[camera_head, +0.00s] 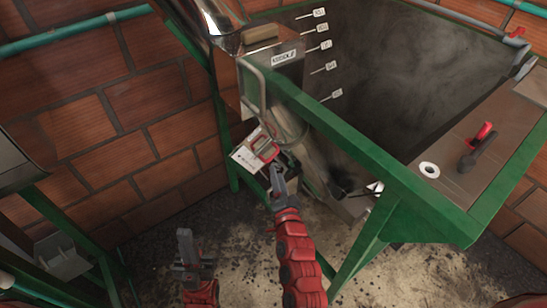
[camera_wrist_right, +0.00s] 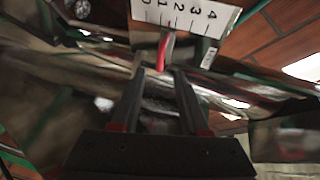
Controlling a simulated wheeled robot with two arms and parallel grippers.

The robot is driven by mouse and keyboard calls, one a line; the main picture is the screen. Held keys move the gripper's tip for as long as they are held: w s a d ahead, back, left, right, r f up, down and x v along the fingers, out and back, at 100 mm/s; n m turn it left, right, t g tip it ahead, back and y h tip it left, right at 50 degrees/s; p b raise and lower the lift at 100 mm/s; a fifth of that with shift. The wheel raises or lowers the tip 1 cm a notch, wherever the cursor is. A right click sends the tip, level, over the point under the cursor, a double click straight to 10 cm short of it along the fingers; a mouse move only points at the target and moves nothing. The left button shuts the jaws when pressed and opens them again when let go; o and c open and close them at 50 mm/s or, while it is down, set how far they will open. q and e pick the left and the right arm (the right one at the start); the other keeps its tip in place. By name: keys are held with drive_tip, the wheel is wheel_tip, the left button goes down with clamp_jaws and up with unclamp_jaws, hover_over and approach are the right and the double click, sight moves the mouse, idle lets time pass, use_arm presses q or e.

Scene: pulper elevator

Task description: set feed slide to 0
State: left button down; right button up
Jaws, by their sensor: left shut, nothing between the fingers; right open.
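The feed slide shows as a red handle (camera_head: 267,150) beside a white scale plate (camera_head: 245,158) under the metal chute. In the right wrist view, the scale plate (camera_wrist_right: 190,22) carries numbers up to 4. The red tab (camera_wrist_right: 162,50) stands below the 1 and 2 marks; its exact reading is unclear. My right gripper (camera_head: 277,170) is open just below the handle. In the wrist view its fingertips (camera_wrist_right: 160,72) lie on either side of the tab's lower end; contact is not clear. My left gripper (camera_head: 185,240) is shut and empty, low over the floor, away from the slide.
A green-framed tank (camera_head: 420,70) with small tags along its inner wall stands to the right. Its green rim (camera_head: 350,140) passes close to my right arm. A bent metal pipe (camera_head: 255,85) hangs above the slide. A brick wall (camera_head: 100,120) is behind.

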sight(273, 157)
drive_tip(key=w, duration=0.3)
drive_tip(key=w+a+p, duration=0.1)
drive_tip(key=w, duration=0.1)
drive_tip(key=shift+w+r, duration=0.15)
drive_tip(key=shift+w, duration=0.75)
drive_tip(key=shift+c, duration=0.2)
clamp_jaws()
idle(0.5)
